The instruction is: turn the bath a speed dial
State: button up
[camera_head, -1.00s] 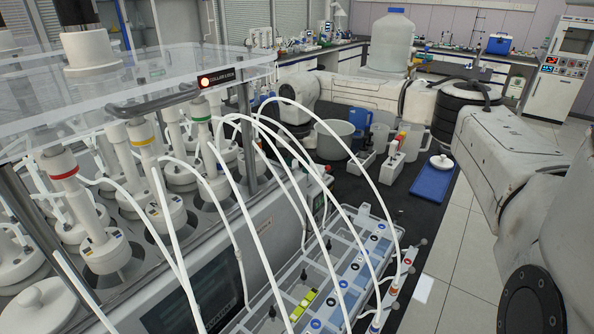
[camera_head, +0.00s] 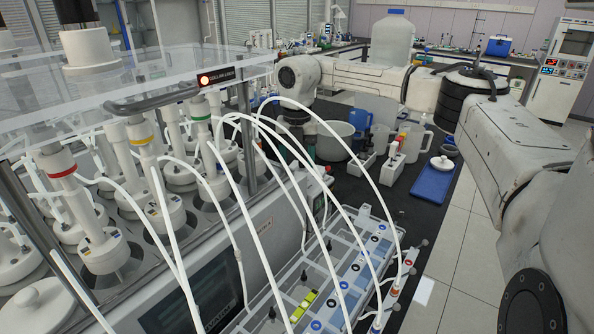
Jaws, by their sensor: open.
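The large grey water bath (camera_head: 262,225) stands at left, filled with white-capped reactor bottles (camera_head: 100,245) under a clear cover. Its front carries a dark screen (camera_head: 205,300) and a small panel (camera_head: 318,207) near its far end. I cannot make out the speed dial; the tubes and the angle hide much of that front. My arm reaches from the right across the back to its wrist. My gripper (camera_head: 299,128) hangs below the wrist, beyond the bath's far end, dark and partly hidden behind the white tubes. It looks open, and I see nothing held in it.
White tubes (camera_head: 290,165) arch from the bottles to a clear rack (camera_head: 345,255) with coloured caps in front of the bath. A blue tray (camera_head: 433,182), jugs and a pot (camera_head: 334,140) stand on the dark bench behind. The tiled floor at right is open.

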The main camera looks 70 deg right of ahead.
notch_tip(320, 180, up, 7)
jog(key=shift+r+b, duration=0.2)
jog(key=shift+b, duration=0.25)
dwell(0.4)
